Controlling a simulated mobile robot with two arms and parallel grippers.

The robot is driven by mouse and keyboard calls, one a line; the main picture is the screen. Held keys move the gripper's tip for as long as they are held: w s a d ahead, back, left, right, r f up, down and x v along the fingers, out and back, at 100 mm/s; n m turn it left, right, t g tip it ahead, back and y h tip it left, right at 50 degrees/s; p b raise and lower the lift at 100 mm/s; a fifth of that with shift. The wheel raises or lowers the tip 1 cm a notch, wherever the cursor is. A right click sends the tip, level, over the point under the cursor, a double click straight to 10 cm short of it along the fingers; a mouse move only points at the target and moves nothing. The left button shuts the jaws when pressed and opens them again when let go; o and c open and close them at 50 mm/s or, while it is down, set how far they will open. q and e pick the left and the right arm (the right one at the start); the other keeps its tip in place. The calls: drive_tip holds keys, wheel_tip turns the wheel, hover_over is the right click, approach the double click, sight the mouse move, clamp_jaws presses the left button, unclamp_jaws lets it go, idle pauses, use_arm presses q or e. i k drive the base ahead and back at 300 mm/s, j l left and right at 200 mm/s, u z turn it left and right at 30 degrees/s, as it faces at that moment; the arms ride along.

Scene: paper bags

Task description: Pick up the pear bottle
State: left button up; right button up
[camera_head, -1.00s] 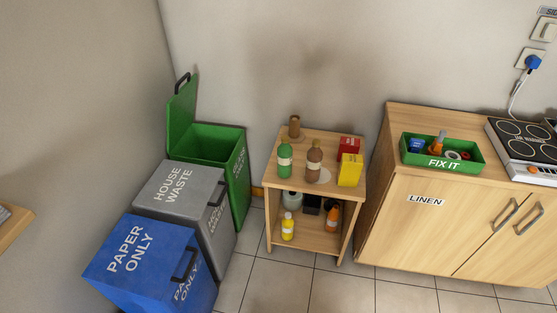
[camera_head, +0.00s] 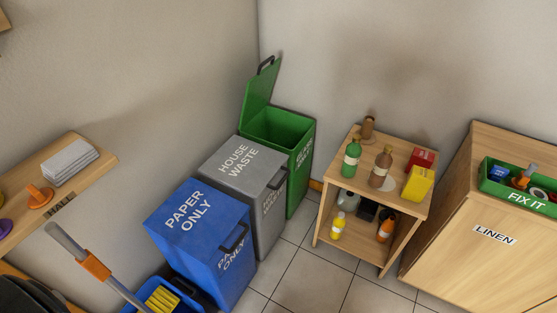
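No label that reads pear is legible, so I cannot tell which bottle is the pear bottle. A green bottle (camera_head: 351,160) with a pale label stands upright on top of a small wooden shelf unit (camera_head: 405,203). A brown bottle (camera_head: 380,169) with a pale label stands upright to its right. On the lower shelf are a yellow bottle (camera_head: 338,228) at the front left and an orange bottle (camera_head: 386,229) at the right. Neither of my grippers is in view.
A brown wooden object (camera_head: 367,127), a red box (camera_head: 421,160) and a yellow box (camera_head: 418,184) share the unit's top. Left stand blue (camera_head: 180,222), grey (camera_head: 236,166) and open green (camera_head: 282,131) bins. A cabinet (camera_head: 480,255) stands right. Tiled floor (camera_head: 305,283) lies in front.

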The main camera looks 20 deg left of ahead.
sight(353, 152)
drive_tip(key=i+l+u, duration=0.55)
drive_tip(key=i+l, duration=0.15)
